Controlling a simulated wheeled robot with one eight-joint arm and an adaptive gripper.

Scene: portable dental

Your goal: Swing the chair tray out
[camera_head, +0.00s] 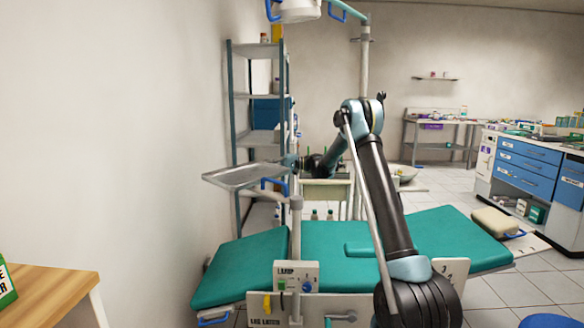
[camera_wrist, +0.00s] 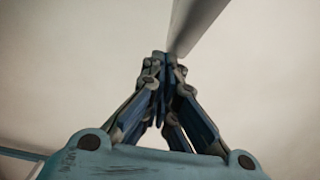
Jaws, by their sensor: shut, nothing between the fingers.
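The chair tray (camera_head: 243,176) is a flat grey metal tray on a swing arm, carried by a white post (camera_head: 296,225) beside the teal dental chair (camera_head: 335,245). It sticks out to the left, above the chair's left part. A blue handle (camera_head: 274,184) shows near its right end. My gripper (camera_head: 288,161) is at the tray's right end in the head view, partly hidden by my own arm. In the wrist view my gripper (camera_wrist: 165,58) is shut and empty. A pale grey strip (camera_wrist: 195,22) lies right at its fingertips; contact cannot be told.
A metal shelf rack (camera_head: 237,130) stands close behind the tray, near the left wall. A control box (camera_head: 296,275) sits on the chair's near side. A wooden table (camera_head: 45,295) is at the lower left.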

